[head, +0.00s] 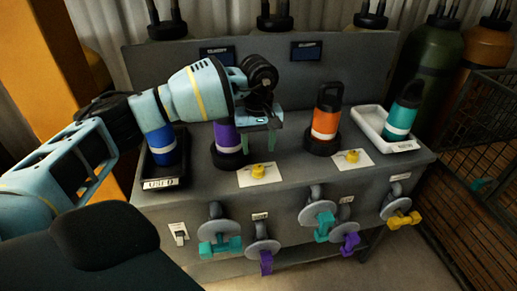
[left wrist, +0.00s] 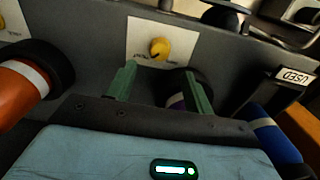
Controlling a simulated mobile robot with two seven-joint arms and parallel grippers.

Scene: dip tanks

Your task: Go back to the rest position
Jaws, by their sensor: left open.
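My left gripper (head: 260,141) hangs above the grey bench (head: 285,170), its green fingers apart and empty. It is between the purple bottle (head: 226,137) and the orange bottle (head: 325,123). My forearm hides the purple bottle's top. In the left wrist view the open fingers (left wrist: 158,88) frame a yellow knob (left wrist: 159,48) on a white plate, and part of the purple bottle (left wrist: 177,101) shows behind one finger. My right gripper is not in view.
A blue bottle (head: 161,149) stands in a dark tray (head: 164,184) labelled USED. A teal bottle (head: 402,119) stands in a white tray (head: 375,134). Coloured handles, one of them yellow (head: 403,220), stick out from the bench front. A wire cage (head: 475,150) stands at the right.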

